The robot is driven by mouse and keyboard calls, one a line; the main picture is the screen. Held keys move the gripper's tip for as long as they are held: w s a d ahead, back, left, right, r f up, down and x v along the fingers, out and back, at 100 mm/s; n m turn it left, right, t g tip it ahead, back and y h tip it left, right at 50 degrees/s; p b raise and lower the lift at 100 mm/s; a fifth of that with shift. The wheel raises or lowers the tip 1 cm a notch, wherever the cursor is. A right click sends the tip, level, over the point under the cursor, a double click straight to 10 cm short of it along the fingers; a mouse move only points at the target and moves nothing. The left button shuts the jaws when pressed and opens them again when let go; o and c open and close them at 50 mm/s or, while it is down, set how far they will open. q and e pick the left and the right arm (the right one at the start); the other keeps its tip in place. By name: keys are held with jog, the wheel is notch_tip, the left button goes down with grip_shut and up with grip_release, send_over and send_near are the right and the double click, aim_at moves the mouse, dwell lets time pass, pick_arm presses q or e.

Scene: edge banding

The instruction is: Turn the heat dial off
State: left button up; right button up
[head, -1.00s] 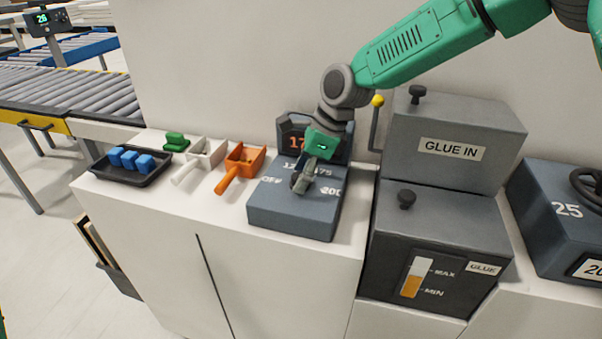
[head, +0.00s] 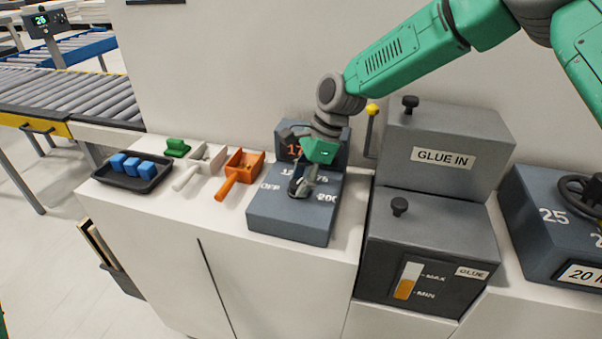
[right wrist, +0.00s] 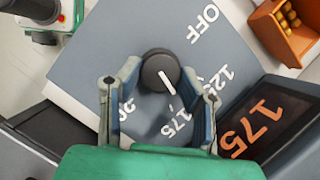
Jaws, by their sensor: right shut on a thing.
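The heat dial (right wrist: 158,70) is a round dark knob with a white pointer line, on the sloped top of a blue-grey control box (head: 285,222). In the right wrist view the pointer aims toward the 175 mark. OFF, 125 and 200 are also printed around the dial. The display (right wrist: 252,128) reads 175 in orange. My right gripper (head: 300,188) reaches down over the dial and is shut on it, with one finger on each side. In the head view the gripper hides most of the dial. My left gripper is not in view.
Left of the box are an orange scoop (head: 240,172), a white scoop (head: 200,165), a green item (head: 177,147) and a black tray (head: 130,180) with blue blocks. The grey glue unit (head: 440,240) and a yellow-knobbed lever (head: 371,125) stand close on the right.

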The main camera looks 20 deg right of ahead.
jog(key=n, duration=0.1)
jog(key=n+g+p, duration=0.1)
jog(key=n+p, duration=0.1)
jog(key=shift+w+a+r+n, duration=0.1)
jog(key=shift+w+r+n, duration=0.2)
jog(key=shift+n, duration=0.1)
jog(key=n, duration=0.1)
jog(key=n+g+h+p, duration=0.1)
jog(key=n, duration=0.1)
jog(key=shift+a+f+n+g, duration=0.1)
jog(key=shift+f+n+g, duration=0.05)
jog(key=shift+n+g, duration=0.15)
jog(key=n, duration=0.2)
jog(key=shift+w+n+g+h, duration=0.1)
jog(key=shift+n+g+h, duration=0.2)
jog(key=shift+n+g, duration=0.1)
jog(key=n+h, duration=0.1)
jog(key=n, duration=0.2)
jog(key=shift+a+n+g+b, duration=0.1)
jog(key=shift+n+g+b, duration=0.2)
jog(key=shift+g+b, duration=0.1)
jog(key=n+h, duration=0.1)
jog(key=n, duration=0.3)
jog(key=shift+a+h, duration=0.1)
jog(key=shift+h, duration=0.3)
jog(key=shift+n+h+b, duration=0.3)
jog(key=shift+n+h, duration=0.2)
jog(key=shift+n, duration=1)
jog(key=o, duration=1.1)
jog(key=shift+f, duration=0.1)
